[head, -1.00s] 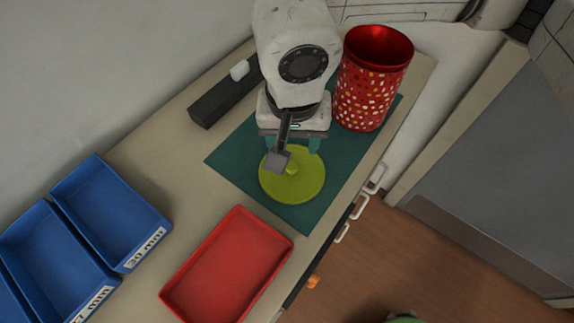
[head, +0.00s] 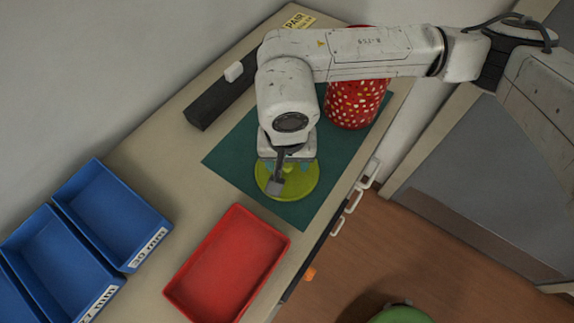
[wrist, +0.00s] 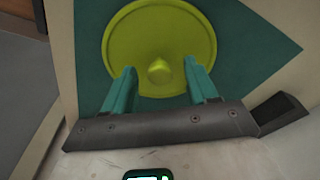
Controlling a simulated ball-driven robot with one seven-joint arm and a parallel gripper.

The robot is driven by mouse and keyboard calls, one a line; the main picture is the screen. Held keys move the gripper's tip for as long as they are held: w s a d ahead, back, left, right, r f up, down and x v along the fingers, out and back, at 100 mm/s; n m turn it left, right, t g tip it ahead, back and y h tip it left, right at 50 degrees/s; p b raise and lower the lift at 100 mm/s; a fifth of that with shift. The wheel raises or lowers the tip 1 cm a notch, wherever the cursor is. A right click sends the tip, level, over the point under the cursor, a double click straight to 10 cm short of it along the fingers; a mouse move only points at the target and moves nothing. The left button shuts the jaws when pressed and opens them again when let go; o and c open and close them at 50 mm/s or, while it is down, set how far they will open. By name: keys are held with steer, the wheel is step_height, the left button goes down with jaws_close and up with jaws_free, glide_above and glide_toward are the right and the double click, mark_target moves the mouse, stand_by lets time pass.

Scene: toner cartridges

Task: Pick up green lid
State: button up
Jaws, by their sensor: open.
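The green lid (head: 303,187) is a round yellow-green disc with a small knob at its centre. It lies flat on the dark green mat (head: 238,148). In the wrist view the lid (wrist: 135,45) shows almost whole, with its knob (wrist: 160,70) between the fingers' lines. My gripper (head: 287,166) is over the lid, pointing down. Its two teal fingers are apart in the wrist view (wrist: 160,80), one on each side of the knob, with nothing held. I cannot tell how far the fingertips are above the lid. My wrist hides part of the lid in the head view.
A red spotted canister (head: 352,105) stands behind, partly hidden by my arm. A red tray (head: 228,262) is in front of the mat, and blue bins (head: 112,212) stand at the left. A dark block (head: 218,100) with a white piece lies behind left.

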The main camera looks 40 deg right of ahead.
steer(key=shift+c, duration=0.5)
jaws_close()
